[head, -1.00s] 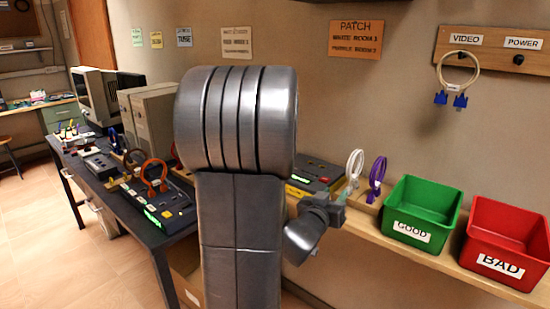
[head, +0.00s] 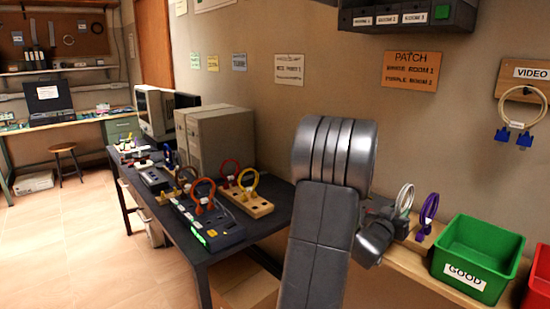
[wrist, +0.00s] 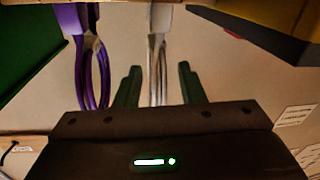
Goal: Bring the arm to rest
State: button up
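My gripper (wrist: 160,70) shows in the wrist view as two dark green fingers set well apart. A white cable loop (wrist: 158,60) appears in the gap between them, with no finger visibly touching it. I cannot tell how far it is from the fingertips. In the head view my grey arm stands in the middle right, bent down toward the shelf. Its end is by the white cable (head: 404,199), and the fingers are mostly hidden there. A purple cable (head: 428,212) stands just right of the white one; it also shows in the wrist view (wrist: 85,60).
The green GOOD bin (head: 478,250) and part of a red bin (head: 540,290) sit on the wooden shelf at right. A dark table (head: 205,245) with a patch box (head: 212,228), cable loops and computers stands at left. The floor (head: 70,240) at left is clear.

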jog(key=shift+w+d+r, duration=0.1)
jog(key=shift+w+d, duration=0.4)
jog(key=shift+w, duration=0.05)
jog(key=shift+s+a+r, duration=0.1)
jog(key=shift+r, duration=0.5)
